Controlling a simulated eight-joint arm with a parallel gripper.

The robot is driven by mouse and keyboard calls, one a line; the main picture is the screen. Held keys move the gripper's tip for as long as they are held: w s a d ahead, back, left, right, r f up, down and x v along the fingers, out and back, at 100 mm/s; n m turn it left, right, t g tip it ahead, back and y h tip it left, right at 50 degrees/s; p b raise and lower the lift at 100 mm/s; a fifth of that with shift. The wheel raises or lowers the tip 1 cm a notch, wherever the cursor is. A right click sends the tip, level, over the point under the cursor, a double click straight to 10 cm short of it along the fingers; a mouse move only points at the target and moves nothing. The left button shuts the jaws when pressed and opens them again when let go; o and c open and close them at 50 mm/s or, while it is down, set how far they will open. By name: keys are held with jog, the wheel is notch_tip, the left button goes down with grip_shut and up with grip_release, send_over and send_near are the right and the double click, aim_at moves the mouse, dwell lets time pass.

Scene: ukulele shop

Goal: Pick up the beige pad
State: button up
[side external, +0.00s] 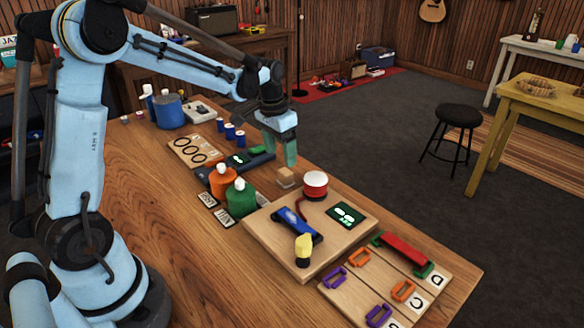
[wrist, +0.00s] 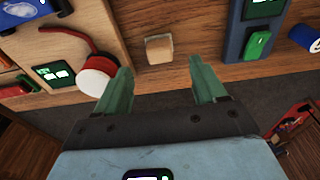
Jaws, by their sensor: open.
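The beige pad (side external: 286,178) is a small light block on the wooden table, between the green bottle and the red-and-white round thing. In the wrist view the beige pad (wrist: 159,48) lies on the wood, ahead of and between the fingertips. My gripper (side external: 283,158) is above the table, close to the pad in the side view. In the wrist view my gripper (wrist: 163,82) has its two green fingers apart with nothing between them. The fingers do not appear to touch the pad.
A red-and-white round thing (side external: 315,184) stands right of the pad on a wooden board (side external: 262,232). Orange (side external: 222,182) and green (side external: 240,197) bottles stand left of it. A dark blue device (side external: 247,160) with a green block (wrist: 258,46) lies behind. The table edge is near.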

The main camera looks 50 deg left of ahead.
aim_at(285, 171)
jog(key=shift+w+f, duration=0.25)
jog(key=shift+f, duration=1)
jog(key=shift+w+f, duration=0.25)
jog(key=shift+f, duration=0.95)
jog(key=shift+w+f, duration=0.25)
jog(key=shift+f, duration=1)
jog(key=c, duration=1.1)
jog(key=shift+c, duration=0.2)
jog(key=shift+r, duration=0.1)
jog(key=shift+r, duration=0.55)
notch_tip(285, 171, up, 3)
jog(key=shift+f, duration=0.15)
jog(key=s+d+r, duration=0.3)
jog(key=d+r, duration=0.4)
jog(key=d, duration=0.4)
jog(key=shift+s+d, duration=0.15)
jog(key=shift+s, duration=0.05)
